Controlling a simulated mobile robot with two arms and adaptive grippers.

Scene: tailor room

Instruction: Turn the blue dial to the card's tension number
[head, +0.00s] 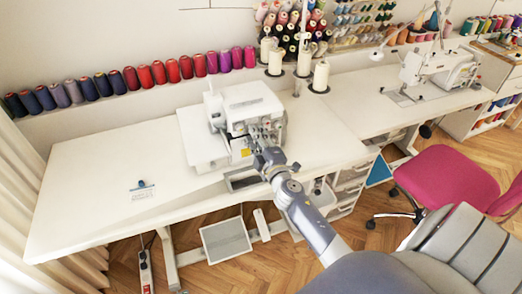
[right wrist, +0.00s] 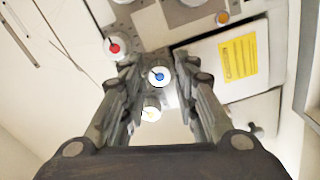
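The white sewing machine (head: 245,108) stands on the white table, with my right gripper (head: 266,156) at its front. In the right wrist view, the blue dial (right wrist: 158,76) shows between the tips of my right gripper (right wrist: 157,68), which are apart. I cannot tell whether either finger touches it. No tension number is readable. My left gripper is out of view.
A small dark blue-green item (head: 142,184) lies on the table's left part, above small dark marks. The table (head: 95,170) is otherwise clear there. Thread spools (head: 159,72) line the back. A second sewing machine (head: 440,68) and a pink chair (head: 445,175) are at right.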

